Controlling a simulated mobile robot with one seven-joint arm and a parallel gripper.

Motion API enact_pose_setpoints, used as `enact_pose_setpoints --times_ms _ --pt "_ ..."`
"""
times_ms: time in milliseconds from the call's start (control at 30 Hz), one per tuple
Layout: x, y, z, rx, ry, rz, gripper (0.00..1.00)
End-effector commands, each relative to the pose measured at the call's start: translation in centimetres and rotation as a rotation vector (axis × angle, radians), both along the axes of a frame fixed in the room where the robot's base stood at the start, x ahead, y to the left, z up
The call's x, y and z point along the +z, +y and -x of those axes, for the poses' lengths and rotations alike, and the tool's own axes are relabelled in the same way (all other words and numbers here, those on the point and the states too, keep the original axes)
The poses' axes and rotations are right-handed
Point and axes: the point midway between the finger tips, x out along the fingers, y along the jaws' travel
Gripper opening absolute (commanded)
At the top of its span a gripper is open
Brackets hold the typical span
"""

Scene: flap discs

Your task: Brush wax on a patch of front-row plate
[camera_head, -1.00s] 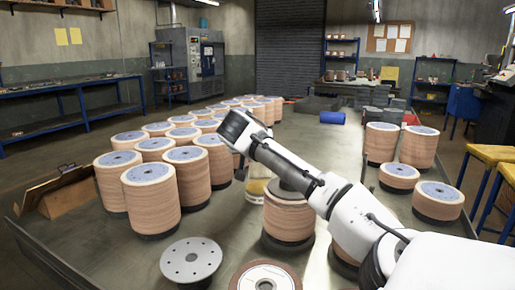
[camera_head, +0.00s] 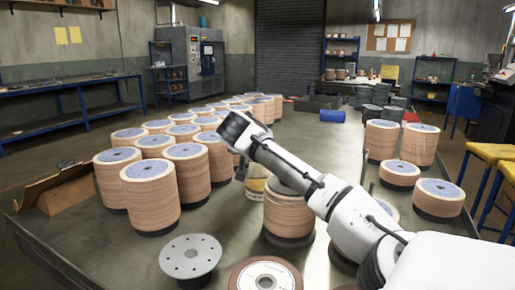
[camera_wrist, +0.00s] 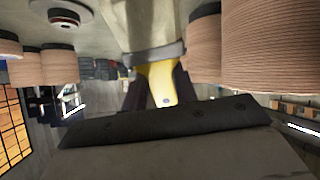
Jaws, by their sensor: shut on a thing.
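My gripper (camera_wrist: 160,92) is shut on the yellow handle of a brush (camera_wrist: 160,82) in the wrist view. A grey ferrule crosses above the handle, with a pale area beyond it that may be bristles. In the head view my wrist's dark end is up over the middle of the table, and the fingers and brush cannot be made out clearly. A grey plate with holes (camera_head: 190,256) lies at the table's front. To its right is a brown-rimmed disc with a pale hub (camera_head: 266,275). A yellowish tin (camera_head: 256,188) stands beyond, partly hidden by a disc stack.
Several tall disc stacks (camera_head: 151,200) fill the table's left side. One stack (camera_head: 287,215) stands just below my arm. More stacks (camera_head: 381,140) stand at the right. A wooden holder (camera_head: 64,190) is at the left edge. Bare table (camera_head: 110,250) shows at front left.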

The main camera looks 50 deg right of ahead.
Motion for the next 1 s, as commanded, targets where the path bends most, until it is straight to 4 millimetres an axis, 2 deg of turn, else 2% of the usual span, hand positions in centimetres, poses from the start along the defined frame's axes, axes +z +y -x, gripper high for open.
enact_pose_setpoints --times_ms 1000 --pt "-0.66 0.0 -0.01 0.001 0.0 -0.001 0.06"
